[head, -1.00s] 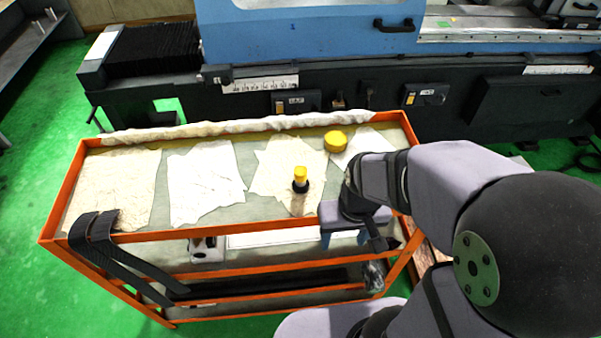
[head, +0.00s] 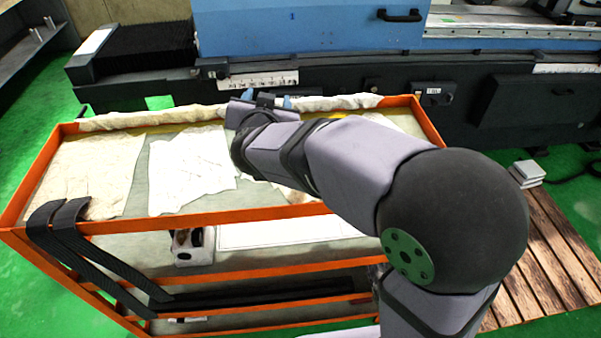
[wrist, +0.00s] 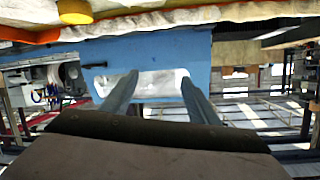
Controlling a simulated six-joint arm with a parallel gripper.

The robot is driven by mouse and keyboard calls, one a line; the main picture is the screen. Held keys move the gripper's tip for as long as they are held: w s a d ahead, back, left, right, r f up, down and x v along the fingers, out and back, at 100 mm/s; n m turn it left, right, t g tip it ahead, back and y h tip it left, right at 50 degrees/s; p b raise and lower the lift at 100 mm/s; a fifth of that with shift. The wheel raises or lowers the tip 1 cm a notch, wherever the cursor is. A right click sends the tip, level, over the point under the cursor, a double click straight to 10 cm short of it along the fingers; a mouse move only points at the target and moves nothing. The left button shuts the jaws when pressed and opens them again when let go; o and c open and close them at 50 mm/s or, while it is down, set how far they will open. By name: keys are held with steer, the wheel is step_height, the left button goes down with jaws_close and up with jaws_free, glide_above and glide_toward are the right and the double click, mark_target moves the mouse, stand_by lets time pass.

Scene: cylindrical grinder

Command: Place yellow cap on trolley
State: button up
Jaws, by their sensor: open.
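The yellow cap, a short round piece, lies on the far right part of the trolley (head: 195,227). In the head view only a yellow sliver of the cap (head: 338,116) shows behind my arm. In the wrist view a yellow round piece (wrist: 75,11) sits at the top left on the trolley top; it looks like the same cap. My gripper (head: 265,97) is over the trolley's far edge, pointing away toward the machine. In the wrist view its two fingers (wrist: 158,80) are apart with nothing between them. The black, yellow-topped object is hidden behind my arm.
Pale cloths (head: 192,168) lie on the trolley top, and a rolled cloth (head: 150,117) lies along its far edge. The blue and black grinder (head: 310,28) stands just behind. A wooden slatted platform (head: 548,240) lies to the right.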

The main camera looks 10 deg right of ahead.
steer(key=shift+s+d+f+m+g+h+b, duration=0.55)
steer(key=shift+s+f+m+g+h+b, duration=0.3)
steer(key=shift+s+f+h+b, duration=0.5)
steer(key=shift+s+d+f+m+g+h+b, duration=0.6)
steer(key=shift+s+f+m+g+h+b, duration=0.35)
steer(key=shift+s+f+h, duration=0.65)
steer(key=shift+s+d+f+m+g+h+b, duration=0.55)
steer(key=shift+s+f+m+g+h+b, duration=0.25)
steer(key=shift+s+f+h+b, duration=0.7)
steer(key=shift+y, duration=0.35)
steer(key=shift+a+f+p+x, duration=0.15)
steer(key=shift+p+x, duration=0.15)
steer(key=shift+x, duration=1.15)
steer(key=shift+a+f+p+x, duration=0.1)
steer(key=shift+p+x, duration=0.15)
steer(key=shift+x, duration=1.25)
steer(key=shift+w, duration=0.1)
steer(key=c, duration=1.2)
step_height(320, 180, up, 10)
steer(key=shift+r+p, duration=0.1)
steer(key=shift+p, duration=0.2)
